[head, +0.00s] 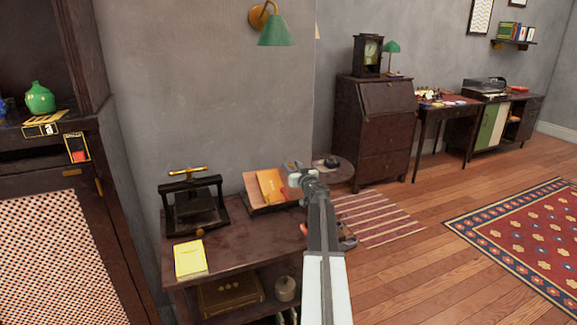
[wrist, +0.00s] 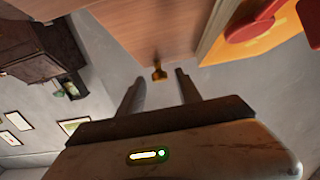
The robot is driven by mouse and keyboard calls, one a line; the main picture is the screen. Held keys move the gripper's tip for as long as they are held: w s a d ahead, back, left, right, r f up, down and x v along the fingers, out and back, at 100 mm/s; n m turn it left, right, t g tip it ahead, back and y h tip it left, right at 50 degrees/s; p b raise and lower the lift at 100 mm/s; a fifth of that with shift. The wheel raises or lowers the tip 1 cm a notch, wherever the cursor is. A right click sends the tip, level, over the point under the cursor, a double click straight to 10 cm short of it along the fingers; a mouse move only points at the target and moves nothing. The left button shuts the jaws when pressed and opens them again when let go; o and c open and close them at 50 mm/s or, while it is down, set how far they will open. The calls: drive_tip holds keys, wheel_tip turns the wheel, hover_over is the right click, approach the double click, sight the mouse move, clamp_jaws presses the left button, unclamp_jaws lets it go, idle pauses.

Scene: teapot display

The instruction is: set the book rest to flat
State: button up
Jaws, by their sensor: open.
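The book rest (head: 251,186) stands on the dark side table, its wooden board tilted up. An orange book (head: 271,187) leans on the board. In the wrist view the board (wrist: 150,28) fills the upper middle, with the orange book (wrist: 262,45) and its red seal at right. A small brass knob (wrist: 158,72) shows at the board's edge. My gripper (wrist: 160,80) is open, with the knob appearing between or just beyond its fingertips; I cannot tell if they touch it. In the head view my arm hides the book rest's right side.
On the side table (head: 240,250) stand a black press (head: 194,205) and a yellow pad (head: 190,258). A small round table (head: 340,172) stands behind my arm. A wall lamp (head: 276,32) hangs above. Open floor lies to the right, with a striped rug (head: 380,219).

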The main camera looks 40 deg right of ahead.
drive_tip(key=shift+x, duration=1.1)
drive_tip(key=shift+a, duration=0.1)
clamp_jaws()
drive_tip(key=shift+s, duration=0.1)
